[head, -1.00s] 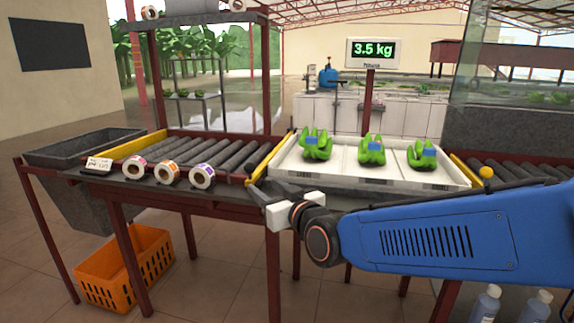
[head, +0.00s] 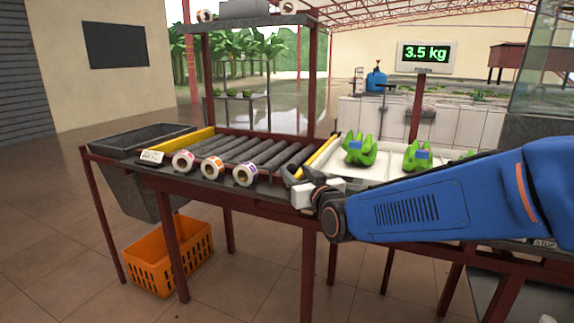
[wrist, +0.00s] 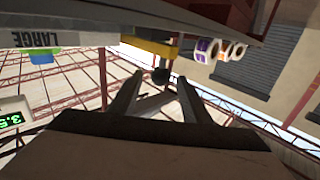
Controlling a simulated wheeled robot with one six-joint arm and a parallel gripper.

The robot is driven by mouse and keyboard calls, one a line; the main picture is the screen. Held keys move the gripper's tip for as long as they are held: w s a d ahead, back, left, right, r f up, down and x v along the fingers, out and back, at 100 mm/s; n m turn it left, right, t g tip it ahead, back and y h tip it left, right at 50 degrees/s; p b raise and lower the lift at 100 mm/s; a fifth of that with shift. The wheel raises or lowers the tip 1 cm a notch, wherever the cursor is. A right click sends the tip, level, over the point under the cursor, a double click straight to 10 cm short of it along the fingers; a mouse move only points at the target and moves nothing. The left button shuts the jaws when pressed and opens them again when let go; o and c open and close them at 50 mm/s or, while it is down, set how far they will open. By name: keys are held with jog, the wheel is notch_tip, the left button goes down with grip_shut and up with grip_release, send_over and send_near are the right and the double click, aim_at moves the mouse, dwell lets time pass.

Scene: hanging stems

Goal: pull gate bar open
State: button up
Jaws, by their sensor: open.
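The yellow gate bar (head: 321,152) lies between the grey rollers and the white tray in the head view. Its near end is by my gripper (head: 301,178). In the wrist view, a yellow bar (wrist: 150,46) shows upside down, with a dark round knob (wrist: 161,76) at its end. My gripper (wrist: 160,80) is open there, with one finger on each side of the knob in the picture. I cannot tell whether either finger touches it. The white wrist part partly hides the bar's near end in the head view.
The white tray (head: 377,177) holds green banana bunches (head: 358,150) beside the bar. Label rolls (head: 213,168) line the table's front edge left of my gripper. A second yellow bar (head: 196,139) is at the rollers' left end. An orange crate (head: 168,256) stands on the floor.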

jog(key=x, duration=0.7)
jog(key=shift+w+a, duration=0.15)
jog(key=shift+w, duration=0.05)
